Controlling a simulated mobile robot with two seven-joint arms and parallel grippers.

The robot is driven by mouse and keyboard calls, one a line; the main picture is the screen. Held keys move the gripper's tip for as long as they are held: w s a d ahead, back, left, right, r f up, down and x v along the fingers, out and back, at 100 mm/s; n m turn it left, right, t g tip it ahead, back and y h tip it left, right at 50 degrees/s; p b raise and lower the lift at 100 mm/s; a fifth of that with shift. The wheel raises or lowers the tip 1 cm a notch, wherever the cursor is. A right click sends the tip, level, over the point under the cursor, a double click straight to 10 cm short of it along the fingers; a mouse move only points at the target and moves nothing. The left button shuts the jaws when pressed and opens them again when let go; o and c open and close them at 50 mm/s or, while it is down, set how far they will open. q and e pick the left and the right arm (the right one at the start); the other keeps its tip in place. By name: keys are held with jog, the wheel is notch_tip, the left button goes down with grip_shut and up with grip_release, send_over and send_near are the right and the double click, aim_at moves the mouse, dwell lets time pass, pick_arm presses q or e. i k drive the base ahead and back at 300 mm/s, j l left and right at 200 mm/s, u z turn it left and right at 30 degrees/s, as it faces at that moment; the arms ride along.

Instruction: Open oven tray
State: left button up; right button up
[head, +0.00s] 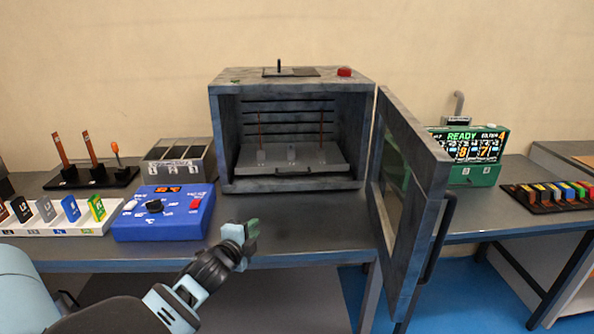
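The grey oven (228,140) stands on the bench with its front open. Its door (418,165) is swung wide out to the right, with a dark handle (437,238) on its outer edge. The oven tray (262,168) lies low inside the cavity, a dark handle (295,171) on its front edge. Small pale blocks and thin upright rods show on or behind the tray. My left gripper (252,229) is in front of the oven, below and left of the tray handle, apart from it. Its fingers are too small and overlapped to tell their opening. My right gripper is not in view.
A blue control box (165,228) sits left of my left gripper, with a grey bin box (180,157) behind it. A white rack of coloured cards (62,226) is at far left. A green display unit (468,175) stands behind the door. Bench before the oven is clear.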

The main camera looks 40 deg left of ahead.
aim_at(291, 158)
jog(key=i+j, duration=0.2)
jog(key=i, duration=0.2)
jog(key=i+j, duration=0.2)
jog(key=i, duration=0.2)
